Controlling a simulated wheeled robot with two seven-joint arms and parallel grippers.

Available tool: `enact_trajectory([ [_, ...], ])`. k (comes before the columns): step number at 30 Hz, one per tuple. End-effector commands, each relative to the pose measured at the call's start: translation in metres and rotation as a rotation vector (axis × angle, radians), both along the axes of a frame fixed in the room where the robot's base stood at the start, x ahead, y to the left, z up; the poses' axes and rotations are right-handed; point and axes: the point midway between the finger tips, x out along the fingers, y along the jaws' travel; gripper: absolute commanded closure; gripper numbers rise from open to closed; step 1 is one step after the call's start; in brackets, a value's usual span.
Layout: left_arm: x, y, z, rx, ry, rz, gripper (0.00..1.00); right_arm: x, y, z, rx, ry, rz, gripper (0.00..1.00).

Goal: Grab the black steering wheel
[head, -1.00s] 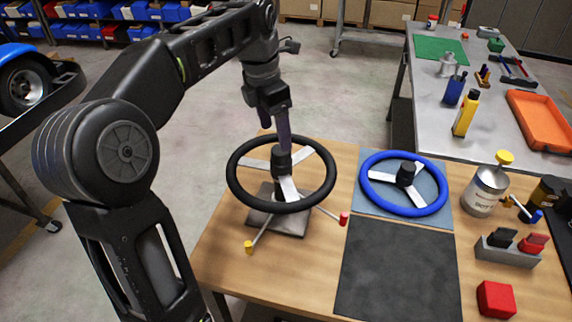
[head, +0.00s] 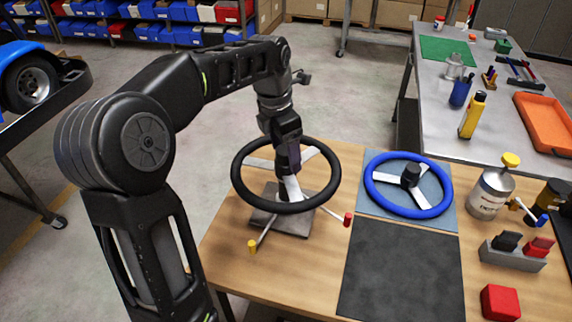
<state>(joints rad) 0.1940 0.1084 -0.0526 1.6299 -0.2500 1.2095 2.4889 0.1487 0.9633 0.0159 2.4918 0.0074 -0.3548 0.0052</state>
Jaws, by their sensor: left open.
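The black steering wheel (head: 287,207) sits on a stand with a square grey base (head: 264,222) on the wooden table, its rim raised above the tabletop. Its light grey spokes run in to the hub. My left gripper (head: 289,168) points down from above at the wheel's hub, inside the rim. It is open, and its fingers hide most of the hub. I cannot tell whether they touch it. My right gripper is not in the head view.
A blue steering wheel (head: 408,212) lies on a grey-blue mat to the right, with a dark mat (head: 400,272) in front. A metal can (head: 490,195), a grey holder (head: 513,255) and a red block (head: 500,302) stand farther right. Yellow-tipped (head: 253,247) and red-tipped (head: 348,219) rods stick out by the stand.

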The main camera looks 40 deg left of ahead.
Motion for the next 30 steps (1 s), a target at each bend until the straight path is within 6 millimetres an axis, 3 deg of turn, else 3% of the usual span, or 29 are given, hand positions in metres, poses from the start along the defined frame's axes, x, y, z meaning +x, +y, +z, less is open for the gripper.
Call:
enact_trajectory([
  [20,0.0009,-0.0004,-0.0057,0.0,-0.001,0.0,0.29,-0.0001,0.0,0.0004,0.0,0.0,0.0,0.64],
  [30,0.0009,-0.0004,-0.0057,0.0,-0.001,0.0,0.57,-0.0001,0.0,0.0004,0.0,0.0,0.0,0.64],
])
